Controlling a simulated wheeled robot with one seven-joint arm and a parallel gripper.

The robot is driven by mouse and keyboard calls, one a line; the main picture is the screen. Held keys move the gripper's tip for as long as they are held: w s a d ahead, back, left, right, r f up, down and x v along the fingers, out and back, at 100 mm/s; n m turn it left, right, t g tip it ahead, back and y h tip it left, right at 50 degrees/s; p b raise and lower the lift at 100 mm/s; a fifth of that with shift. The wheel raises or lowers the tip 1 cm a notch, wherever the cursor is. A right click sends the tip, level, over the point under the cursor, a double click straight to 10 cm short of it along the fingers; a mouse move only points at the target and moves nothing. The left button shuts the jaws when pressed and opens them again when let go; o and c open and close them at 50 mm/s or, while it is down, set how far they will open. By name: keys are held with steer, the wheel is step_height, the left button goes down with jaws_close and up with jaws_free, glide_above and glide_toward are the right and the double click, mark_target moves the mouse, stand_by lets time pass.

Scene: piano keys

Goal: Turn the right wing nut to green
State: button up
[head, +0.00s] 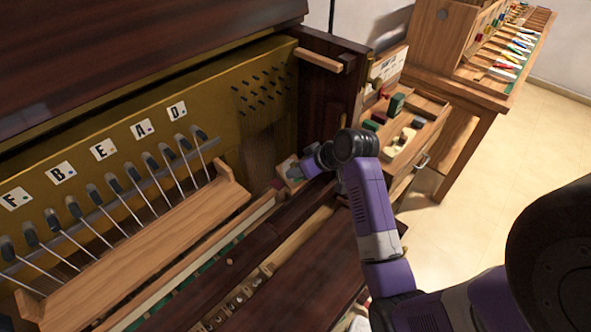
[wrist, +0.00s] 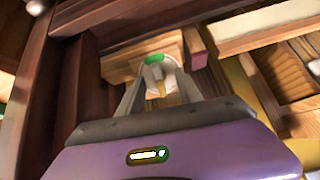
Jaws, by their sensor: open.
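My gripper (wrist: 160,72) is open in the wrist view, its two grey fingers pointing at a small light wooden block (wrist: 115,68). A green patch (wrist: 154,59) shows on the block just beyond the fingertips. A pale grey piece between the fingertips seems to be the wing nut; its outline blends with the fingers, and I cannot tell its angle or whether the fingers touch it. In the head view my gripper (head: 312,164) is at the same block (head: 293,174), at the right end of the piano's inside, and largely hides the nut.
Dark wooden walls (wrist: 85,85) stand close left of the gripper in the wrist view. A reddish block end (wrist: 195,48) is close on the right. In the head view a wooden ledge (head: 150,235) with hammers is left, and a tray of coloured blocks (head: 412,140) is right.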

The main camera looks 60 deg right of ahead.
steer(key=p+v, duration=1)
steer(key=v, duration=0.1)
stand_by(1.1)
stand_by(0.5)
steer(key=s+a+f+n+t+h+b, duration=0.1)
steer(key=s+a+f+b, duration=0.15)
steer(key=a, duration=0.55)
steer(key=s+a+f+t+b, duration=0.1)
steer(key=s+a+f, duration=0.25)
steer(key=a, duration=0.45)
steer(key=s+a+r+n+t+y+b, duration=0.1)
steer(key=s+a+r+t, duration=0.1)
steer(key=s+a+r, duration=0.3)
steer(key=s+a+r+n+t+y+b, duration=0.2)
steer(key=s+a+r, duration=0.3)
steer(key=a, duration=0.5)
step_height(320, 180, up, 2)
steer(key=shift+s+a+r+t, duration=0.15)
steer(key=shift+s+t, duration=0.1)
steer(key=shift+t, duration=0.35)
steer(key=shift+a, duration=0.1)
